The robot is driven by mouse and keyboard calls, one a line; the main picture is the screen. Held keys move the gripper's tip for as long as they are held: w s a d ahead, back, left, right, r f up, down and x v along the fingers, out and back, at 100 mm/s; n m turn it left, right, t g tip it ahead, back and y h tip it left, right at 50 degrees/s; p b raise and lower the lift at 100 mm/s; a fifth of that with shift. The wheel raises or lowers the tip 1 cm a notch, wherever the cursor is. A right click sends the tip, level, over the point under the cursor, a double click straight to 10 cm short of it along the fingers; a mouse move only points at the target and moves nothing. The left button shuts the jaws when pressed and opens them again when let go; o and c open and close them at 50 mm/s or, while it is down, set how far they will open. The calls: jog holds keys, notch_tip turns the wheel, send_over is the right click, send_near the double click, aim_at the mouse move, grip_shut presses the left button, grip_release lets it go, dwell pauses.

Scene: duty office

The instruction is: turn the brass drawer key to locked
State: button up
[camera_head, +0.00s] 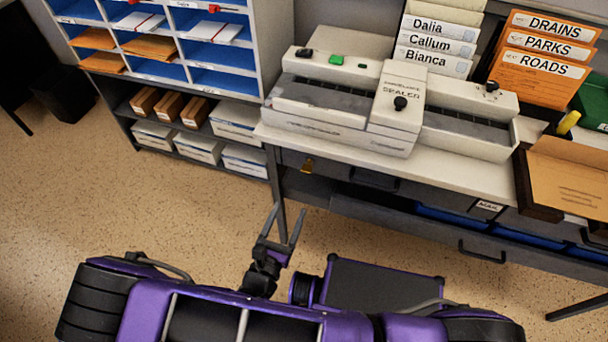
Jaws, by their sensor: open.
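The brass drawer key (307,166) sits in the dark front under the left end of the white desktop. It is small in the head view, so I cannot tell exactly how it is turned. My gripper (289,208) is open and empty. Its two fingers point up in the picture, toward the desk, with the key above them and apart from them. The dark drawer front (345,172) carries the key near its left end and a handle to the right of it.
A sealing machine (335,104) stands on the white desktop (462,173) above the key. A dark metal desk leg (274,178) stands left of the key. A lower dark front with a handle (478,250) juts out at right. Pigeonhole shelves (262,45) stand at left. Speckled floor (170,215) is clear at left.

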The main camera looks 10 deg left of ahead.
jog(key=w, duration=1.2)
jog(key=shift+w+d+b, duration=0.3)
jog(key=shift+d+b, duration=0.15)
grip_shut()
